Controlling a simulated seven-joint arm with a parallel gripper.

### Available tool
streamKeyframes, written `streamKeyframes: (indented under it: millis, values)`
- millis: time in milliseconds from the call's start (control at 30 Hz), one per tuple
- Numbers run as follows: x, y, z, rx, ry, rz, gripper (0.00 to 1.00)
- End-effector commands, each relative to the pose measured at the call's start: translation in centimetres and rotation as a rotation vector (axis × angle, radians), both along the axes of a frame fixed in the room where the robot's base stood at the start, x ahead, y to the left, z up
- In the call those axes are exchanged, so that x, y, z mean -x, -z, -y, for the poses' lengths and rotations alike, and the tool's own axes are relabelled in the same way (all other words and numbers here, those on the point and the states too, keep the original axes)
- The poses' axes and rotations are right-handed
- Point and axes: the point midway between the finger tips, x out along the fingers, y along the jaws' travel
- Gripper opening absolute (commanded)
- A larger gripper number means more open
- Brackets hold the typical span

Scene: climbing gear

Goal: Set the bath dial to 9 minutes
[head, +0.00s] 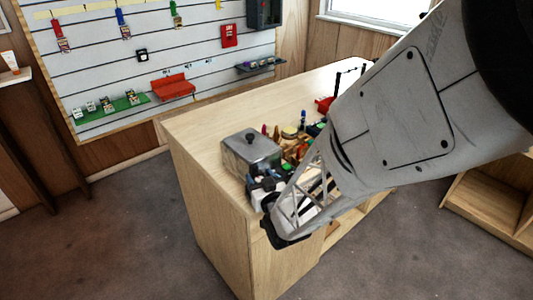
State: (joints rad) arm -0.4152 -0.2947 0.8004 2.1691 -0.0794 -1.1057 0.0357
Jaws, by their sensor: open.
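A grey metal box with a lid and a dark knob, which looks like the bath (250,155), stands on the near left part of the wooden counter. Its dial cannot be made out; the lower right of the box is partly covered by dark and bluish shapes and by my gripper. My gripper (272,208) is open at the counter's near edge, just below and to the right of the bath. Its fingertips are small and partly hidden, and I cannot tell whether they touch anything. My pale arm comes in from the upper right.
The wooden counter (205,120) has free room left of and behind the bath. Several small coloured items (291,133) crowd the bath's right side. A red object (325,104) lies farther back. A slatted wall panel (100,75) with hanging gear is behind.

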Motion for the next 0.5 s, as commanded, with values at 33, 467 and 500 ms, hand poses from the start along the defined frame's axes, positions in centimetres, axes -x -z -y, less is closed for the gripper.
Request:
streamKeyframes:
  millis: [33,467,500]
  values:
    - [0.1,0.0,0.0,0.000,0.000,0.000,0.53]
    - [2.7,0.0,1.4,0.000,0.000,0.000,0.53]
    - [3.1,0.0,1.6,0.000,0.000,-0.001,0.53]
